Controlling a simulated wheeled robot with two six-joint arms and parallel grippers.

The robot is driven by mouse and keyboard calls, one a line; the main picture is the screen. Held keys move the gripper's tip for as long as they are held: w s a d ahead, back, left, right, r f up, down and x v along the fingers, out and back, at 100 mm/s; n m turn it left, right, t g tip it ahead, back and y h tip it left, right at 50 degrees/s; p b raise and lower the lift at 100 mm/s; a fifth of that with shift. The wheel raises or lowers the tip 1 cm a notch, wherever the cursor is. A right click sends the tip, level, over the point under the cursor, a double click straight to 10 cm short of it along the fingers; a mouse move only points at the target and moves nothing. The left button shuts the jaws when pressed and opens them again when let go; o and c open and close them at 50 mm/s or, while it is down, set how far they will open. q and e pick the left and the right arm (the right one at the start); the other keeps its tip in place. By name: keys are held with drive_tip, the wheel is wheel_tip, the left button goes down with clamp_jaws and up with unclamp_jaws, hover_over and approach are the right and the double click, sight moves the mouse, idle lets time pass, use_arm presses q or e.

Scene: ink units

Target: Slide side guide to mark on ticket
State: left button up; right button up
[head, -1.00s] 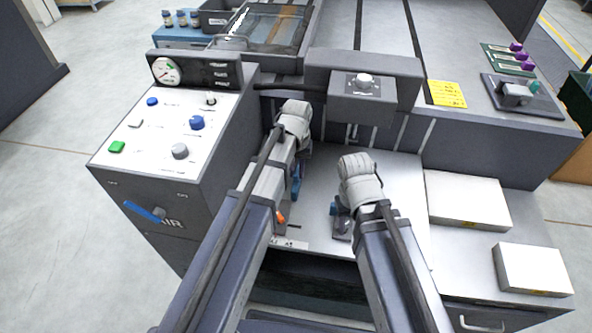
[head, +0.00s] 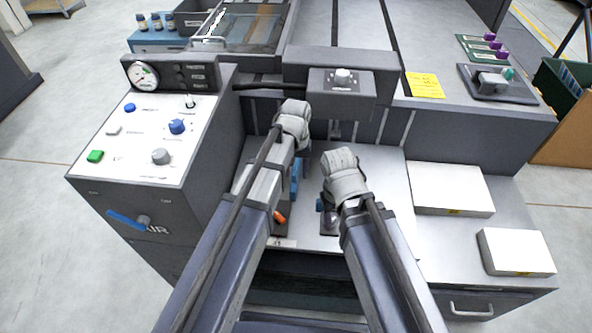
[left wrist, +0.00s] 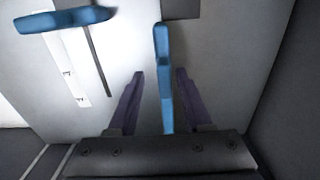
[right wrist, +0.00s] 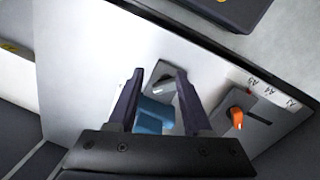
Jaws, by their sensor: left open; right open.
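My left gripper (head: 298,165) is low over the pale feed board (head: 378,175), mostly hidden by its own wrist. In the left wrist view its open fingers (left wrist: 160,72) stand on either side of an upright blue piece (left wrist: 164,80); contact cannot be told. A second blue piece (left wrist: 62,19) lies near a slot and white scale (left wrist: 68,60). My right gripper (head: 325,205) is open; in its wrist view the fingers (right wrist: 158,75) flank a blue block (right wrist: 155,113) by a grey plate. An orange pointer (right wrist: 236,118) sits near marked labels. Which piece is the side guide is unclear. The yellow ticket (head: 425,85) lies behind, its writing unreadable.
A control panel (head: 150,135) with gauge, buttons and knobs stands at left. A grey housing (head: 341,90) with a knob overhangs the board. Two white stacks (head: 452,190) (head: 515,252) lie at right.

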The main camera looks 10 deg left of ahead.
use_arm(q)
drive_tip(key=shift+r, duration=0.15)
use_arm(e)
drive_tip(key=shift+r, duration=0.1)
use_arm(q)
wheel_tip(320, 180, up, 8)
drive_tip(key=p, duration=0.8)
drive_tip(key=shift+f, duration=0.2)
use_arm(e)
wheel_tip(320, 180, up, 8)
drive_tip(key=shift+f, duration=0.2)
use_arm(q)
drive_tip(key=s+r+m+p, duration=0.2)
drive_tip(key=s+r+p, duration=0.2)
drive_tip(key=s, duration=0.4)
drive_tip(key=s+r+m+y+p, duration=0.1)
drive_tip(key=s+r+p, duration=0.3)
drive_tip(key=s, duration=0.4)
drive_tip(key=shift+d+r+m+p, duration=0.35)
drive_tip(key=shift+r+m, duration=0.05)
drive_tip(key=shift+r, duration=0.05)
use_arm(e)
wheel_tip(320, 180, up, 9)
